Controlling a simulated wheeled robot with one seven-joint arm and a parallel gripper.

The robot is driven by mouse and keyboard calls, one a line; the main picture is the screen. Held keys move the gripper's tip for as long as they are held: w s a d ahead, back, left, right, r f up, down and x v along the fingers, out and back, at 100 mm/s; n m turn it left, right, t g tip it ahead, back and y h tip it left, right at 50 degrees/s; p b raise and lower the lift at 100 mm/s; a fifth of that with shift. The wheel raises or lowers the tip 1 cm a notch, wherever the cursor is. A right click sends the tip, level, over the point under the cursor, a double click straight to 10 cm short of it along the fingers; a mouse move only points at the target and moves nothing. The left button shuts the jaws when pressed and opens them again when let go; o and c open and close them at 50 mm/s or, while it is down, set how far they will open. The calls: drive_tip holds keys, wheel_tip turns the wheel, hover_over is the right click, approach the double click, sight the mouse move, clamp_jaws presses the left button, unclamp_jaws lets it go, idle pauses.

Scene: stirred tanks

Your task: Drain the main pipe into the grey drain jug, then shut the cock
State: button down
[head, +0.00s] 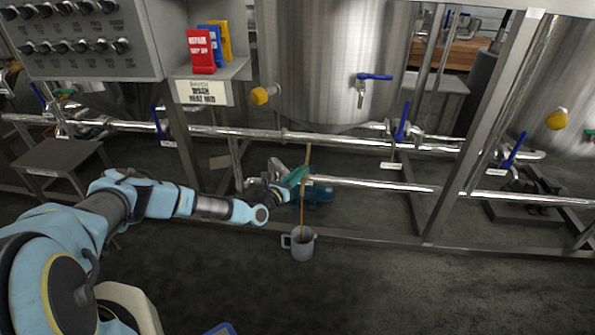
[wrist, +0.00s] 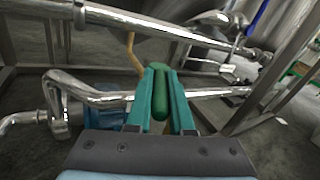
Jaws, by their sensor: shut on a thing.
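The grey drain jug (head: 301,247) stands upright on the floor, its handle to the left. A thin brown stream (head: 303,212) falls from near the upper steel pipe (head: 250,135) into the jug's mouth. The jug's fill level cannot be made out. My gripper (head: 293,178) is by the lower pipe, just left of the stream. In the wrist view, its teal fingers (wrist: 164,78) are shut on a green cock handle (wrist: 160,88). The stream (wrist: 134,52) shows just left of the fingers. The cock's body is mostly hidden.
A blue pump (head: 318,194) sits behind the stream. Blue-handled valves (head: 403,125) sit along the pipes. A steel frame post (head: 487,125) stands to the right, and a large tank (head: 330,60) rises behind. The floor in front of the jug is clear.

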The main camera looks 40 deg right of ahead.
idle(0.3)
drive_tip(key=c, duration=0.8)
unclamp_jaws()
drive_tip(key=p+v, duration=0.1)
drive_tip(key=v, duration=0.9)
drive_tip(key=shift+a+p, duration=0.4)
drive_tip(key=shift+s, duration=0.1)
drive_tip(key=shift+r, duration=0.1)
